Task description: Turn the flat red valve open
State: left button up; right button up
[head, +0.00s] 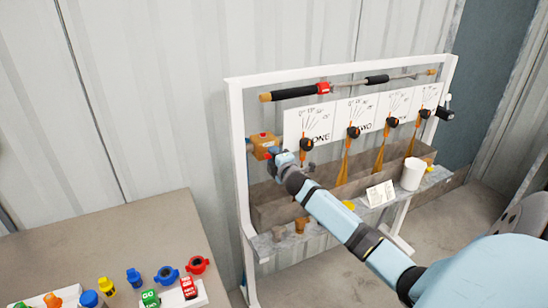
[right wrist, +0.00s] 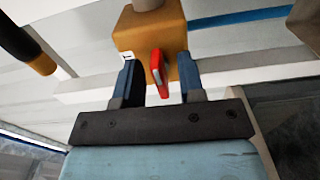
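The flat red valve (right wrist: 158,72) shows in the right wrist view as a thin red handle in front of an orange-brown block (right wrist: 150,30). In the head view the orange block (head: 262,140) sits at the left post of the white frame, with a little red on it. My right gripper (right wrist: 157,75) is open, with one blue finger on each side of the red handle and a gap on both sides. In the head view my right gripper (head: 284,160) is right at the block and hides part of it. My left gripper is not in view.
The white frame (head: 237,180) holds white dial cards with black knobs (head: 353,132) right of the valve. A black-gripped rod (head: 295,92) runs above. A white cup (head: 413,173) stands on the shelf. A table (head: 120,240) with colored fittings is at lower left.

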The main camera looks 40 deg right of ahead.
jog(key=v, duration=1.4)
jog(key=shift+b, duration=0.45)
jog(key=shift+w, duration=0.1)
